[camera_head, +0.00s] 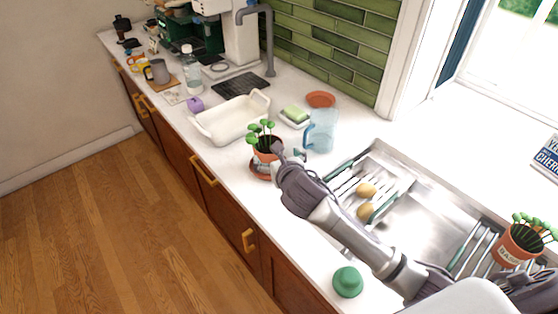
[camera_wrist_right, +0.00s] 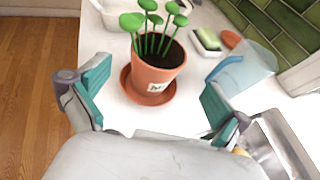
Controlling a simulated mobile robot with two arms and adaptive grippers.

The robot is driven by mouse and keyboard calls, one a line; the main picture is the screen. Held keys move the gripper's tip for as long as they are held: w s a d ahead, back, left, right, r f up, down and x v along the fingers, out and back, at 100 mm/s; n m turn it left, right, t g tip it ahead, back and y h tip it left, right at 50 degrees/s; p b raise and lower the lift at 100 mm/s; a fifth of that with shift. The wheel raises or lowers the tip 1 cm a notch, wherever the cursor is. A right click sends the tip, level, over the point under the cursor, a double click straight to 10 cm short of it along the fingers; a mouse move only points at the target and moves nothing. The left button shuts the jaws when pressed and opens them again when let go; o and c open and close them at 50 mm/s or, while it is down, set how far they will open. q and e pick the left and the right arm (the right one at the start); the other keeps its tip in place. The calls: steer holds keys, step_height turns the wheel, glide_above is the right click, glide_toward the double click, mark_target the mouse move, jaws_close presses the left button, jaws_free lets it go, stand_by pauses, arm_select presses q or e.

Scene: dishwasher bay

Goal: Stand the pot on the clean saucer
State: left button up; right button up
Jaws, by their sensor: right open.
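A terracotta pot (camera_head: 265,155) with a green-leaved plant stands on a terracotta saucer (camera_head: 254,174) on the white counter. In the right wrist view the pot (camera_wrist_right: 160,72) looks upright on the saucer (camera_wrist_right: 128,92), with a small pale label on its front. A second orange saucer (camera_head: 321,98) lies empty behind the soap dish. I cannot tell from its surface which saucer is clean. My right gripper (camera_head: 288,154) is open beside the pot. In the wrist view its fingers (camera_wrist_right: 155,95) are spread on either side of the pot, apart from it. My left gripper is not in view.
A blue-tinted clear jug (camera_head: 320,131) stands right of the pot. A green object (camera_head: 347,281) sits near the front edge.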

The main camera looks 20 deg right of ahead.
steer(key=shift+v, duration=1.2)
